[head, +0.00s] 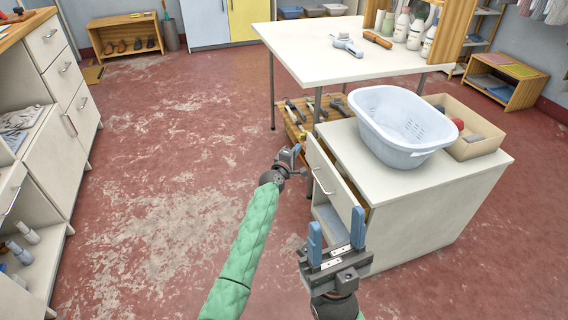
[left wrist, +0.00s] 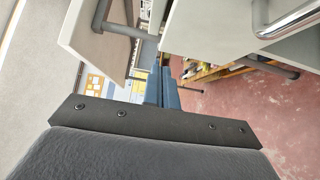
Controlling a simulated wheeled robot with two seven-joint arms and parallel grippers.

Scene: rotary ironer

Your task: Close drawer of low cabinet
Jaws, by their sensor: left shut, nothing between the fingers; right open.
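The low cabinet (head: 435,205) is white and stands at the centre right in the head view. Its top drawer (head: 333,184) is pulled out, with its white front standing off the cabinet body and a metal bar handle (head: 321,182) on it. The handle also shows large at the upper right in the left wrist view (left wrist: 290,22). My left gripper (head: 294,150) is shut and empty near the far end of the drawer front; whether it touches cannot be told. Its blue fingers show in the left wrist view (left wrist: 163,88). My right gripper (head: 336,232) is open and empty, near the drawer's near end.
A pale blue basket (head: 403,125) and a cardboard box (head: 468,130) stand on the cabinet top. A white table (head: 350,62) stands behind, with a wooden rack of tools (head: 300,118) below it. White drawer units (head: 50,110) line the left. The red floor between is clear.

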